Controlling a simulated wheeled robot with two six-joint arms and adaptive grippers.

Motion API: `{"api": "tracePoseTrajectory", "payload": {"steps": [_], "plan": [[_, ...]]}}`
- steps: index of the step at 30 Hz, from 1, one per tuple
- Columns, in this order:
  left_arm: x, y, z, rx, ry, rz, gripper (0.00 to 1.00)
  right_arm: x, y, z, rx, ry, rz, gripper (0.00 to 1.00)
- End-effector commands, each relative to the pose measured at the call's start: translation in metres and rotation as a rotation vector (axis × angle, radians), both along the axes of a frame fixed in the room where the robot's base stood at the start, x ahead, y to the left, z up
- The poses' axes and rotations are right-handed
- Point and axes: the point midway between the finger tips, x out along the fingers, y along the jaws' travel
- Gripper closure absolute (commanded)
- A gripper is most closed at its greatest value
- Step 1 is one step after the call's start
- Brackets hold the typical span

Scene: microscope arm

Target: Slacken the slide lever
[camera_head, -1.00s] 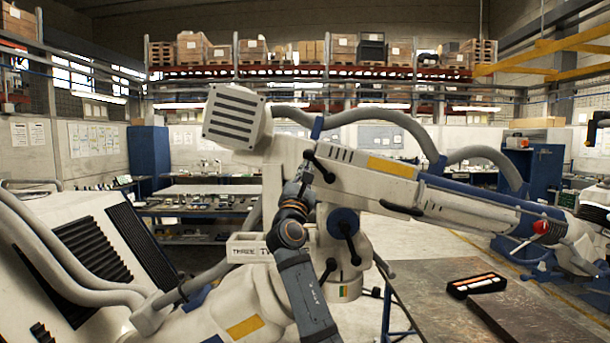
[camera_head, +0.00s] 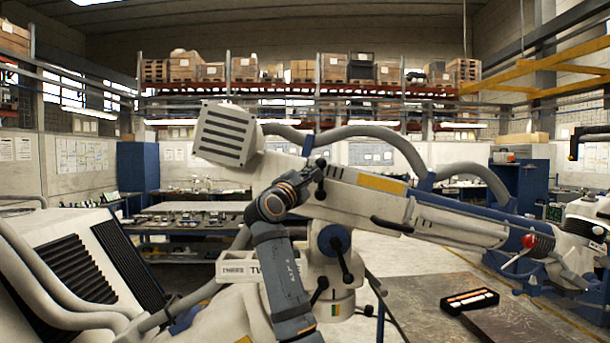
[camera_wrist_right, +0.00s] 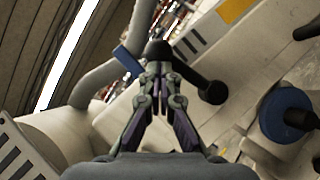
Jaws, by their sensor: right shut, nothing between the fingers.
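A short black lever (camera_head: 320,178) sits on the side of the white microscope arm (camera_head: 345,186); its ball end points about straight up. I take this as the slide lever, though no label shows. My right gripper (camera_head: 311,174) is at the ball end, on its left side. In the right wrist view the fingers (camera_wrist_right: 160,72) are shut with nothing between them. Their tips are at or against the lever's dark ball end (camera_wrist_right: 158,49), partly covering it; contact is hard to tell. The lever's other end (camera_wrist_right: 213,93) is right of the fingers. My left gripper is not in view.
Below is a blue disc (camera_head: 332,239) with another black lever. A black handle (camera_head: 392,225) and a red-knobbed lever (camera_head: 528,241) lie farther right along the arm. A table (camera_head: 425,290) with a black tray (camera_head: 470,301) stands at lower right.

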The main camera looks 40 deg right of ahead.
Motion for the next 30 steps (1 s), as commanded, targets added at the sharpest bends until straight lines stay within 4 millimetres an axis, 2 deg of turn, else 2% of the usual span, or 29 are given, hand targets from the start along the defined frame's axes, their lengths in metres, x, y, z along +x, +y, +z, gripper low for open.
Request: {"api": "tracePoseTrajectory", "payload": {"steps": [12, 30], "plan": [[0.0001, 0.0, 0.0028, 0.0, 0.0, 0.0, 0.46, -0.0056, -0.0092, 0.0041, 0.024, -0.015, -0.001, 1.0], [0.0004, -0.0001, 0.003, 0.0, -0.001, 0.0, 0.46, -0.0061, -0.0103, 0.0045, 0.022, -0.015, -0.001, 1.0]]}}
